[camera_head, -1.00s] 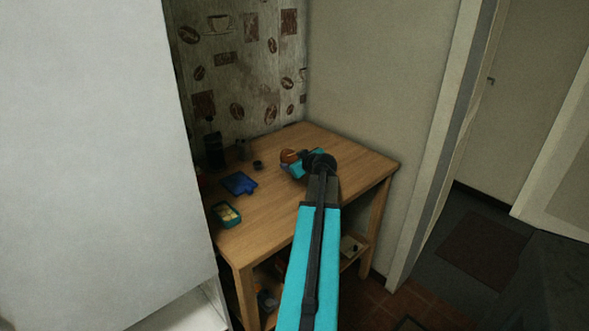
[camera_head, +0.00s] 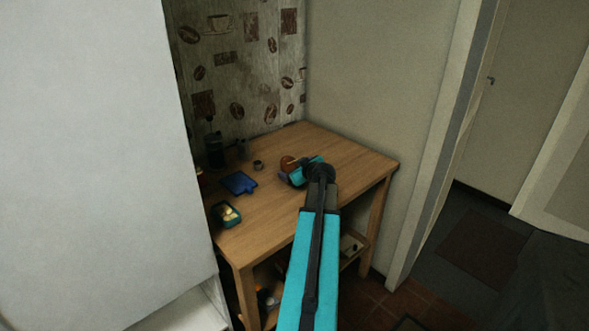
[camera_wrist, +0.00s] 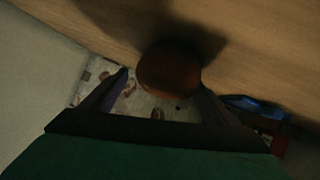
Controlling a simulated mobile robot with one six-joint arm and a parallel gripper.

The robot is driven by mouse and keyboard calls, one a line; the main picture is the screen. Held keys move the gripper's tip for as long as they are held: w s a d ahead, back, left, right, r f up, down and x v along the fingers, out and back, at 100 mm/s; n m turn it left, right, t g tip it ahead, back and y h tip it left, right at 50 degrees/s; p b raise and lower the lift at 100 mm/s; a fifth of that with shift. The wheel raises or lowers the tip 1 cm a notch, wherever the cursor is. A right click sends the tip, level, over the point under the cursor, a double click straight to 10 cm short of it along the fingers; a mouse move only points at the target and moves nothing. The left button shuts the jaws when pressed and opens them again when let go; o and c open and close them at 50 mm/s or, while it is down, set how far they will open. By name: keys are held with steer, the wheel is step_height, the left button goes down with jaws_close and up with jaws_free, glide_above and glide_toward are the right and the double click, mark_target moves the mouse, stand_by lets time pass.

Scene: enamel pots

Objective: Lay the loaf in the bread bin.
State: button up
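The loaf (camera_head: 289,163) is a rounded brown shape at the back of the wooden table. In the wrist view the loaf (camera_wrist: 169,68) sits between the fingertips, close to the right finger, with a small gap at the left finger. My gripper (camera_wrist: 164,80) is open around it, near the tabletop; the gripper (camera_head: 290,173) also shows in the head view, partly hidden by my wrist. I cannot tell surely which thing is the bread bin. A small teal box (camera_head: 237,223) with pale yellow contents stands at the table's left front edge.
A blue board (camera_head: 240,183) lies left of the middle of the table (camera_head: 270,215). A small dark pot (camera_head: 258,165) and a tall dark object (camera_head: 214,151) stand at the back left. The table's front middle is clear. A tall white surface (camera_head: 90,150) blocks the left side.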

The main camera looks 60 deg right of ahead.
steer(key=shift+r, duration=0.1)
stand_by(0.3)
steer(key=b+v, duration=0.1)
steer(key=v, duration=1.1)
steer(key=shift+b, duration=0.3)
steer(key=shift+w+r, duration=0.1)
steer(key=c, duration=0.5)
steer(key=shift+o, duration=0.2)
step_height(320, 180, up, 8)
steer(key=m+g+y+p, duration=0.4)
steer(key=g+y+p, duration=0.3)
steer(key=y+p, duration=0.4)
steer(key=p, duration=0.6)
steer(key=shift+w+a, duration=0.25)
steer(key=shift+a, duration=0.05)
steer(key=shift+c, duration=0.2)
